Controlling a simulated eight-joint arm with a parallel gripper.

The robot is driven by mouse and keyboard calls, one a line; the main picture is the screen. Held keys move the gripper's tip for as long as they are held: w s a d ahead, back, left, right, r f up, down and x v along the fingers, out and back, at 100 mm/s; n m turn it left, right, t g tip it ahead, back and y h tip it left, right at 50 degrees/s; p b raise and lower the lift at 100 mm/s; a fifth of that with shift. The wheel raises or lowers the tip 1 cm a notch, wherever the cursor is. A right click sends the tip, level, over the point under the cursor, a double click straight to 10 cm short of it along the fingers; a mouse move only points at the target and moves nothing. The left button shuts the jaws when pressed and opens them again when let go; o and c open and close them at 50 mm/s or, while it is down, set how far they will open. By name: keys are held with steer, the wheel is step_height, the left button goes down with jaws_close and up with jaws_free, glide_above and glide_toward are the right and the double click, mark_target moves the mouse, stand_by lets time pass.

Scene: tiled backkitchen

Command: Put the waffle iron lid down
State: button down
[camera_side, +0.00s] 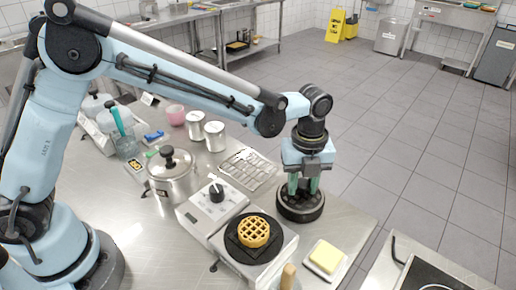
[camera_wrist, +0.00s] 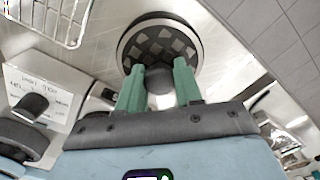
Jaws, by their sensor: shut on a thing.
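The waffle iron (camera_side: 210,207) is a pale box with a dark knob on top. Its round black plate (camera_side: 233,250) is open on top, with a golden waffle (camera_side: 253,231) lying on it. The round dark lid (camera_side: 300,207), with a grid pattern, is apart from the iron, to its upper right by the counter edge. My gripper (camera_side: 303,187) points down with its green fingers shut on the lid's middle knob. The wrist view shows the lid (camera_wrist: 145,38) ahead of my gripper (camera_wrist: 159,80), the knob between the fingers. I cannot tell whether the lid touches the counter.
A wire rack (camera_side: 248,170) lies behind the iron. A lidded pot (camera_side: 170,185) and two cans (camera_side: 215,137) stand to the left. A yellow block (camera_side: 325,257) sits on a white dish (camera_side: 312,266) in front. A wooden handle (camera_side: 288,275) stands near the iron's front.

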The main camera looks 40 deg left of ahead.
mark_target(303, 182)
steer(key=shift+f, duration=0.1)
steer(key=c, duration=0.8)
jaws_free()
steer(key=shift+o, duration=0.2)
step_height(303, 182, up, 12)
steer(key=s+a+f+n+t, duration=0.1)
steer(key=s+a+n+t, duration=0.2)
steer(key=s+a+n, duration=0.3)
steer(key=s+a+f+n+t, duration=0.1)
steer(key=s+a+n+t, duration=0.3)
steer(key=a+n, duration=0.9)
steer(key=shift+s+a+n, duration=0.25)
steer(key=shift+s+n, duration=1.3)
steer(key=shift+n, duration=2.45)
